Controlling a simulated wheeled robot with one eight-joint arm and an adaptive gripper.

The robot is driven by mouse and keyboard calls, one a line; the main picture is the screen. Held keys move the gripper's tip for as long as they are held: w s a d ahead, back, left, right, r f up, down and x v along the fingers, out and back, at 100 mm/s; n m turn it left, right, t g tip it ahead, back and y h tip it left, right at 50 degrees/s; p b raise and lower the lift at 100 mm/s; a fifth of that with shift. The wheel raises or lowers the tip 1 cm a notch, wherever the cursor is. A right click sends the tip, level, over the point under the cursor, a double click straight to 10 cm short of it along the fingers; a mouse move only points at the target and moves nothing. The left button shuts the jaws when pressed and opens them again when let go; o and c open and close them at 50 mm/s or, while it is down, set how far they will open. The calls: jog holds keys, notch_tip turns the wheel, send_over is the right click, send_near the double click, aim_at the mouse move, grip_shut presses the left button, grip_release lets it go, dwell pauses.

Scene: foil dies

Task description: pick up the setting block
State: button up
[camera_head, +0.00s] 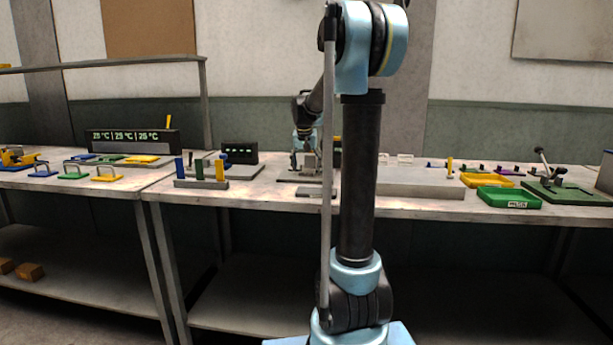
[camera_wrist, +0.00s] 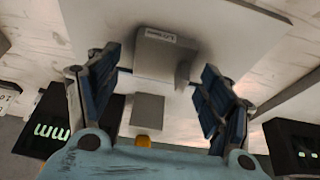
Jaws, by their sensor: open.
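A grey block with a small white printed label (camera_wrist: 152,58) lies between and ahead of the open fingers in the wrist view. It looks like the setting block, but the label is too small to read. My gripper (camera_wrist: 160,92) is open, with one dark blue padded finger on each side and nothing held. In the head view my gripper (camera_head: 304,160) hangs low over the middle of the bench, partly hidden by my arm. I cannot tell the exact height gap to the block.
A smaller grey square (camera_wrist: 148,110) and an orange knob (camera_wrist: 143,141) sit near the block. Dark display boxes (camera_wrist: 52,125) stand either side.

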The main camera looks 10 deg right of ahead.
jog(key=shift+w+d+f, duration=0.1)
jog(key=shift+w+f, duration=0.1)
jog(key=shift+f, duration=0.3)
jog(key=shift+r, duration=0.1)
jog(key=c, duration=1.5)
